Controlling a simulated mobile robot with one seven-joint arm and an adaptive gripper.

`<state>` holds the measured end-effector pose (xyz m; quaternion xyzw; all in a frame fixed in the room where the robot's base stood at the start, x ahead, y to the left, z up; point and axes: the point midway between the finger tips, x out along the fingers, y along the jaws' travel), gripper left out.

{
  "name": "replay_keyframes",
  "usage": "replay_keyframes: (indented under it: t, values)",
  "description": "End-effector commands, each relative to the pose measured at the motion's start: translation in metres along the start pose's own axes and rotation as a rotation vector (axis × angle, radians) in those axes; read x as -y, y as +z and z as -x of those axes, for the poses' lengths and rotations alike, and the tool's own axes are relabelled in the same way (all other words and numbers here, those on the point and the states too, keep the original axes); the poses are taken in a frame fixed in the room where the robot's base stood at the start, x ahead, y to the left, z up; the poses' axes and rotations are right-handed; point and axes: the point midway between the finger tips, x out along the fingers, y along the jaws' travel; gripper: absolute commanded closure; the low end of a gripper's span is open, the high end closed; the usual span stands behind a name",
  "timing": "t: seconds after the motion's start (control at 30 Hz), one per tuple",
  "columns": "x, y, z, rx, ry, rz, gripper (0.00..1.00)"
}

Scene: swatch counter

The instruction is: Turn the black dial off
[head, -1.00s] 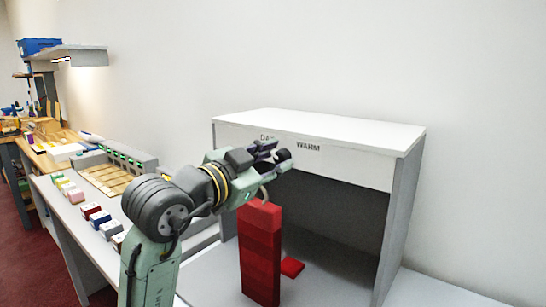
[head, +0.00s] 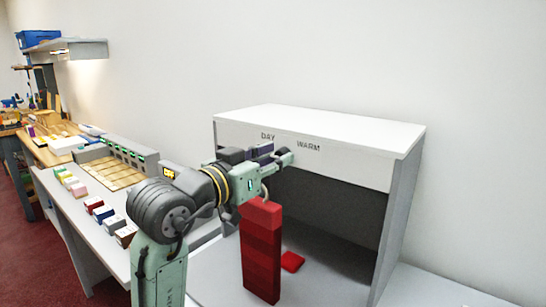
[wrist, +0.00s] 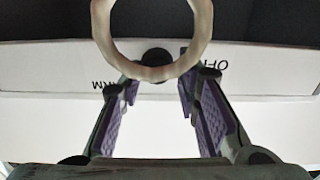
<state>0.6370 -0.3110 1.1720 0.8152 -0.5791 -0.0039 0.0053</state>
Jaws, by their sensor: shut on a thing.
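The black dial (wrist: 155,56) shows in the wrist view between my fingertips, on the white front panel (wrist: 50,68) of the booth. A pale ring covers part of it, and I cannot read its pointer. Upside-down lettering reads WARM to its left and OFF to its right. My gripper (wrist: 160,82) has purple-padded fingers, one on each side, shut on the dial.
To the left are a grey rack with tan tiles (head: 110,172) and a row of coloured blocks (head: 100,215).

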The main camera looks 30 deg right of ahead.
Motion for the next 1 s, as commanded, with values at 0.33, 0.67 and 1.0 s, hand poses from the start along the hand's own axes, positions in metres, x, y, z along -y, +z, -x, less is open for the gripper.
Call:
replay_keyframes:
  t: [0.33,0.67,1.0]
  values:
    - [0.0004,-0.0005,0.0002,-0.002,-0.001,0.004,0.98]
    - [0.0003,-0.0002,0.0001,-0.001,0.000,0.002,0.50]
    - [0.0007,-0.0002,0.0045,-0.001,-0.001,0.002,0.50]
